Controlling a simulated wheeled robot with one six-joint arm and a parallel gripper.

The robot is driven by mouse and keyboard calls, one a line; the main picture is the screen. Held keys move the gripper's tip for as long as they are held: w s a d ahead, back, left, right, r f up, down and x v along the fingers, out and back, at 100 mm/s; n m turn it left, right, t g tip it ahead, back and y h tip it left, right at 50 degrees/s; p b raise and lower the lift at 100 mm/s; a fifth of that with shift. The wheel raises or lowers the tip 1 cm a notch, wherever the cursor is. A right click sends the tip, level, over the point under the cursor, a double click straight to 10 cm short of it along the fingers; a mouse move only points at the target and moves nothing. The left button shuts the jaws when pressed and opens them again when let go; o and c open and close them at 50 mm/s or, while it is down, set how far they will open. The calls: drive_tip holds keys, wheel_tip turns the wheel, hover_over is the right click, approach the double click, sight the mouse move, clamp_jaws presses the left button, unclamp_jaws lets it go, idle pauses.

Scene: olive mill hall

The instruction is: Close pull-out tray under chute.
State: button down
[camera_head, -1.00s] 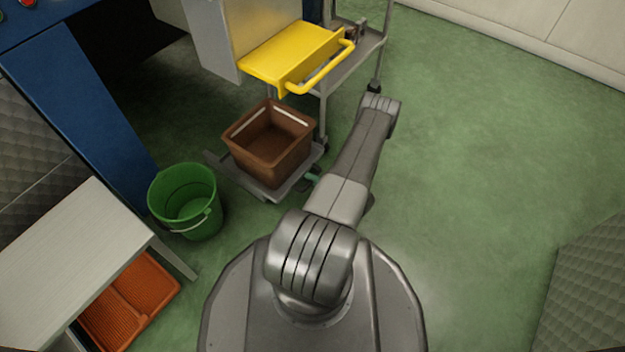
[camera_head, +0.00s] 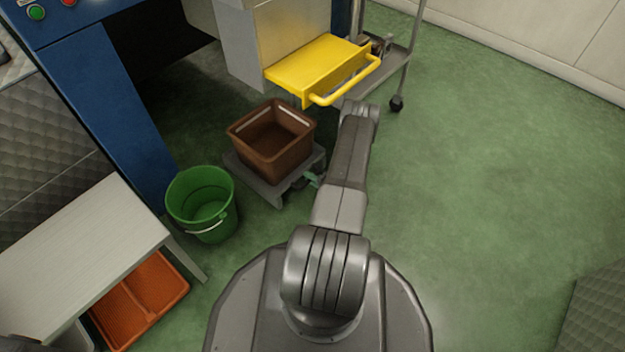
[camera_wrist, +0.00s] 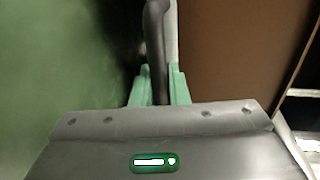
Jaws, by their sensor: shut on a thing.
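A low grey tray (camera_head: 266,192) stands close to the floor in the head view, with a brown crate (camera_head: 288,166) on it. Its far side runs toward the dark space under the blue machine. My gripper (camera_head: 311,180) is low at the tray's right front side, partly hidden by my arm. In the wrist view, my gripper's green fingers (camera_wrist: 157,82) are shut on a dark grey bar (camera_wrist: 155,42), which looks like the tray's handle. The crate's brown side (camera_wrist: 235,50) fills the right there. A yellow sloped piece with a bar handle (camera_head: 318,68) projects above and behind the tray.
A green bucket (camera_head: 202,205) stands just left of the tray. A pale table (camera_head: 80,245) with an orange bin (camera_head: 140,300) below it is at lower left. A wheeled metal cart (camera_head: 396,103) stands behind my arm. Green floor (camera_head: 480,190) to the right is clear.

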drive_tip(key=c, duration=1.5)
unclamp_jaws()
drive_tip(key=shift+w+a, duration=0.15)
drive_tip(key=shift+a, duration=0.05)
drive_tip(key=p+v, duration=0.4)
drive_tip(key=v, duration=1)
drive_tip(key=shift+w+a, duration=0.1)
drive_tip(key=b+x, duration=0.4)
drive_tip(key=x, duration=0.9)
drive_tip(key=shift+w+a+f, duration=0.1)
drive_tip(key=shift+w+a, duration=0.05)
drive_tip(key=shift+a, duration=0.05)
